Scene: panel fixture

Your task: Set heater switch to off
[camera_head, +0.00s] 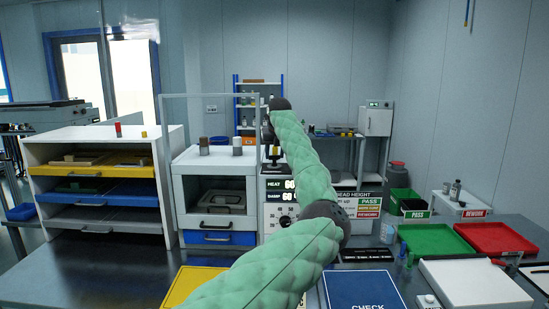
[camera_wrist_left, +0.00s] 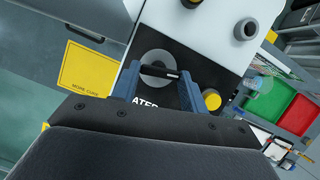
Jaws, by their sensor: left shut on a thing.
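In the left wrist view, the heater switch (camera_wrist_left: 157,71) is a dark bar handle on a round grey disc, beside white lettering that reads "ATER". A pale mark shows at the bar's right end. The bar lies nearly level in that picture, tilted slightly. My left gripper (camera_wrist_left: 158,79) has its two blue fingers at either end of the bar and is shut on it. In the head view, the panel (camera_head: 272,196) with HEAT and DAMP displays is partly covered by my green-sleeved left arm. The switch cannot be made out there. My right gripper is not in view.
A yellow knob (camera_wrist_left: 211,100) sits close to the right finger, with a dark round knob (camera_wrist_left: 245,29) farther off. A cabinet with a blue drawer (camera_head: 222,238) stands left of the panel. Green (camera_head: 432,241) and red (camera_head: 494,238) trays lie at right.

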